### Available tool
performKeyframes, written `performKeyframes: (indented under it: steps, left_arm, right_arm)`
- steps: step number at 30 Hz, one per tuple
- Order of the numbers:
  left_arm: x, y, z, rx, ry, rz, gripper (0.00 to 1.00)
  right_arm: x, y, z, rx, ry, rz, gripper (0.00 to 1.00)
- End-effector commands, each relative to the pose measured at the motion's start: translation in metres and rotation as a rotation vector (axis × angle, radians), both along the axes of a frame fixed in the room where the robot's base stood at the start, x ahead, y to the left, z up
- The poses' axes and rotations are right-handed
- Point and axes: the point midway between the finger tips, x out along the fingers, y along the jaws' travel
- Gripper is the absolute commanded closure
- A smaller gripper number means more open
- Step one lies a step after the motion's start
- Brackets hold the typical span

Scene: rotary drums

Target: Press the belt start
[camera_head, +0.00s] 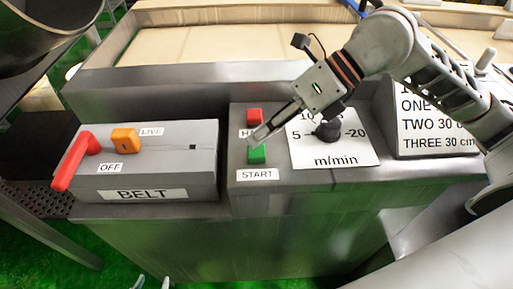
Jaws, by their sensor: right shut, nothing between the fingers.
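The green start button (257,155) sits on the grey console top, just above the START label (257,174). My right gripper (257,138) comes in from the upper right and points down-left. Its fingers are shut and empty, with the tips over or right beside the green button's upper edge. I cannot tell whether they touch it. A red button (254,115) lies just behind, and its label is partly hidden by the fingers.
Left of the buttons is a BELT box (145,165) with a red lever (75,158) and an orange LIVE/OFF switch (125,140). Right of them is a black m/min knob (327,131) under my right arm. A sign (432,125) with text stands farther right.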

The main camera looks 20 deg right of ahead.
Motion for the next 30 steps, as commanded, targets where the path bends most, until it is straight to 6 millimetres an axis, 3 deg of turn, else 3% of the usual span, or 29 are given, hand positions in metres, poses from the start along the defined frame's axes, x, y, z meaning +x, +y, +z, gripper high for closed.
performKeyframes:
  steps: [30]
  left_arm:
    - [0.002,0.002,-0.007,0.002,0.001,0.002,0.60]
  right_arm:
    - [0.000,0.000,-0.011,0.000,0.000,0.000,1.00]
